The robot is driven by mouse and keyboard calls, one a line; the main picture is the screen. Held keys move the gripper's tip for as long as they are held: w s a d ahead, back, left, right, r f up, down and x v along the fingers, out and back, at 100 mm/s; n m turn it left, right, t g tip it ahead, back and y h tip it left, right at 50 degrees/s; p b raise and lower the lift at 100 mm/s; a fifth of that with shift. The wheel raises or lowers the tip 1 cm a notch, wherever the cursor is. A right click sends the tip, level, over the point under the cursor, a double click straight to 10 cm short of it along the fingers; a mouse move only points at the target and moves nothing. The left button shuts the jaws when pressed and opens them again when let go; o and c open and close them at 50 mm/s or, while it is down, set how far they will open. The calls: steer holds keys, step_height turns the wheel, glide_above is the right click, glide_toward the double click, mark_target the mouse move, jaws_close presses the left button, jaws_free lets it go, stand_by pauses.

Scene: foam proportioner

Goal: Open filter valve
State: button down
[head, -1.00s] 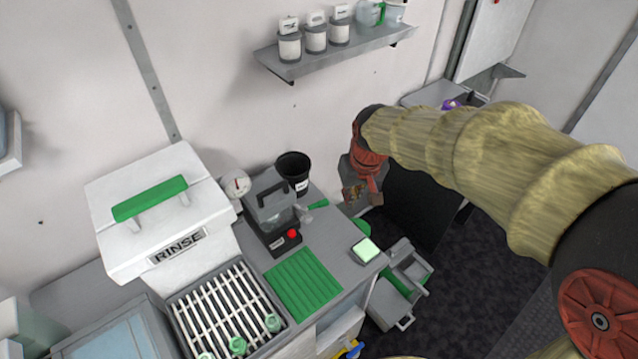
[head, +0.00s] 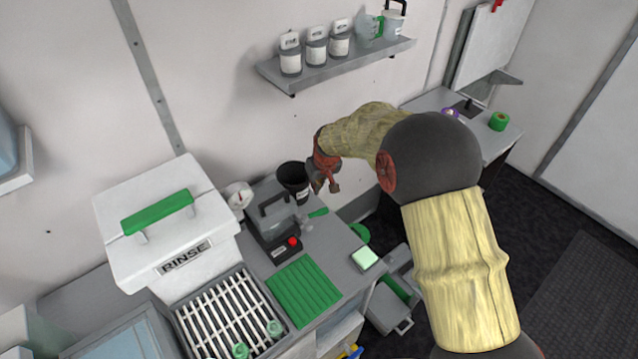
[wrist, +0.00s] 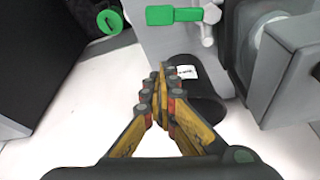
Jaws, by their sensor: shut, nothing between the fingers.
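The filter unit (head: 272,228) is a dark box with a clear body, a carry handle and a red button, standing on the grey counter. A small valve with a green lever (head: 318,212) sticks out from its right side. The same green lever (wrist: 173,15) shows at the top of the wrist view, joined to a light grey fitting. My gripper (head: 325,188) is above and a little behind the lever, next to the black cup. In the wrist view my gripper (wrist: 165,75) is shut and empty, its tips apart from the lever, with the labelled cup beyond them.
The black cup (head: 293,176) stands close behind the filter unit. A round gauge (head: 238,196) is to its left. A green mat (head: 303,291) and a lit pad (head: 364,258) lie in front on the counter. A shelf with canisters (head: 290,58) hangs on the wall above.

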mark_target(315, 214)
steer(key=x, duration=0.4)
steer(key=shift+f, duration=0.15)
steer(key=shift+s+d+b, duration=0.25)
steer(key=shift+s+d, duration=0.1)
steer(key=shift+s, duration=0.6)
steer(key=shift+s+d+b, duration=0.2)
steer(key=shift+s+d, duration=0.1)
steer(key=shift+s, duration=0.6)
